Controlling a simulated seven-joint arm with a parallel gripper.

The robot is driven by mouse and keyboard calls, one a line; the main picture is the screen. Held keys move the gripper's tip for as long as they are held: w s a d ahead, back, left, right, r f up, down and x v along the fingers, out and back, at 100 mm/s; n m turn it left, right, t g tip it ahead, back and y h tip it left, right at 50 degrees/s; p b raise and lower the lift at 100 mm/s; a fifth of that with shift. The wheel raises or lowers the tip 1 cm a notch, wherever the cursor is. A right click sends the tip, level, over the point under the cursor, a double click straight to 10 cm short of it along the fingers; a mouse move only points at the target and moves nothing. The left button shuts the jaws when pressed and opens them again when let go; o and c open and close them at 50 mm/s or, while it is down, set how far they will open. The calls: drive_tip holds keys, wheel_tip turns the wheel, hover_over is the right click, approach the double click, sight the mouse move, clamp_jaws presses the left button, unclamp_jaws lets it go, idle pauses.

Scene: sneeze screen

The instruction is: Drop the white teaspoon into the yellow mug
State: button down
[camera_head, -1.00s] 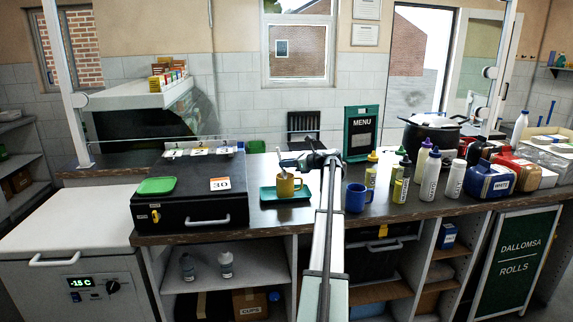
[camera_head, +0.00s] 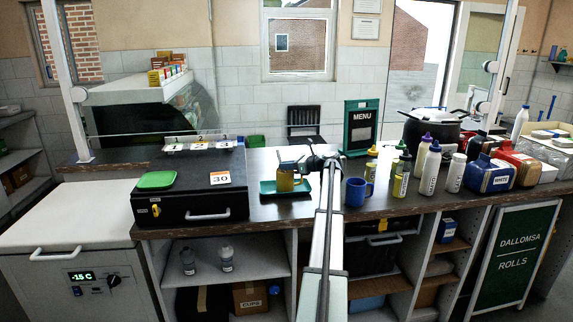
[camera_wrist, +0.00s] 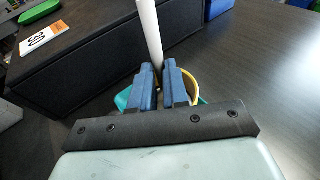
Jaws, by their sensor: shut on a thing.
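The white teaspoon (camera_wrist: 150,35) is between the blue fingers of my gripper (camera_wrist: 160,85) in the wrist view, and its pale handle sticks out past them. The yellow mug (camera_wrist: 191,84) shows just beyond and below the fingers, mostly hidden by them. In the head view the yellow mug (camera_head: 286,184) stands on a teal tray (camera_head: 266,188), with my gripper (camera_head: 285,166) right at or above its rim. The spoon's lower end is hidden, so I cannot tell whether it is inside the mug.
A blue mug (camera_head: 357,194) stands right of my arm, with several bottles beyond it. A black case (camera_head: 190,204) with a green lid-like dish (camera_head: 157,180) is on the left. A menu stand (camera_head: 360,127) is behind. Bare dark counter lies between the tray and the case.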

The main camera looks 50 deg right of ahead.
drive_tip(key=shift+f, duration=0.55)
drive_tip(key=c, duration=1.1)
unclamp_jaws()
drive_tip(key=shift+o, duration=0.2)
drive_tip(key=v, duration=1.4)
drive_tip(key=shift+w+a, duration=0.1)
drive_tip(key=shift+a, duration=0.05)
